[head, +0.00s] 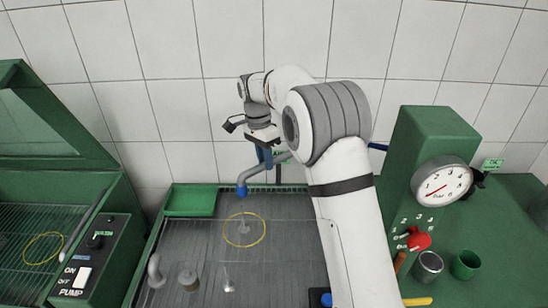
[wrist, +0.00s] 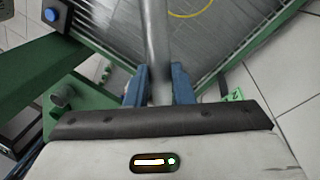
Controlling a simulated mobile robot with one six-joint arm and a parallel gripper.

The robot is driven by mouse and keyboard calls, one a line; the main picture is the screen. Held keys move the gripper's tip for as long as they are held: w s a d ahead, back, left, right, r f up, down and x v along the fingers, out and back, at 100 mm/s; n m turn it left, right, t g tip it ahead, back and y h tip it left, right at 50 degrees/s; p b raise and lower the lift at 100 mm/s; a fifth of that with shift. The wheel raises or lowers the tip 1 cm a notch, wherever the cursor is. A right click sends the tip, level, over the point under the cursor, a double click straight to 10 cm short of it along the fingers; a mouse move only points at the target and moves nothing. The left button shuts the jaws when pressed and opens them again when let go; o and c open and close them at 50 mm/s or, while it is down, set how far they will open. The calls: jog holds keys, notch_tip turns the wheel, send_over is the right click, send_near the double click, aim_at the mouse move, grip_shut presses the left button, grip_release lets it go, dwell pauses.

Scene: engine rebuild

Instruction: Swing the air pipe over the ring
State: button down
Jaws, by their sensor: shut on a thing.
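The grey air pipe (head: 258,173) with a blue nozzle tip (head: 242,191) reaches out over the back of a grey ribbed bench. My gripper (head: 266,158) has its blue fingers around the pipe. In the wrist view the pipe (wrist: 157,45) runs up between the two blue fingers of my gripper (wrist: 159,85). A yellow ring (head: 263,230) lies on the bench, in front of the nozzle in the head view. Part of the ring (wrist: 196,8) shows at the top of the wrist view. My arm hides the pipe's far end in the head view.
A second yellow ring (head: 61,246) lies in the green washer at left, beside the pump panel (head: 86,258). A green tray (head: 191,201) sits at the bench's back left. Small metal parts stand at its front left. A green gauge stand (head: 418,150) and cups are at right.

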jog(key=shift+w+a+r+m+p, duration=0.15)
jog(key=shift+w+a+m+p, duration=0.2)
jog(key=shift+w, duration=0.2)
jog(key=c, duration=1.3)
grip_release()
jog(key=shift+w, duration=0.1)
jog(key=shift+o, duration=0.2)
notch_tip(320, 180, up, 8)
jog(key=w+b, duration=0.1)
jog(key=shift+a+f, duration=0.25)
jog(key=shift+a, duration=0.2)
jog(key=shift+w+f, duration=0.1)
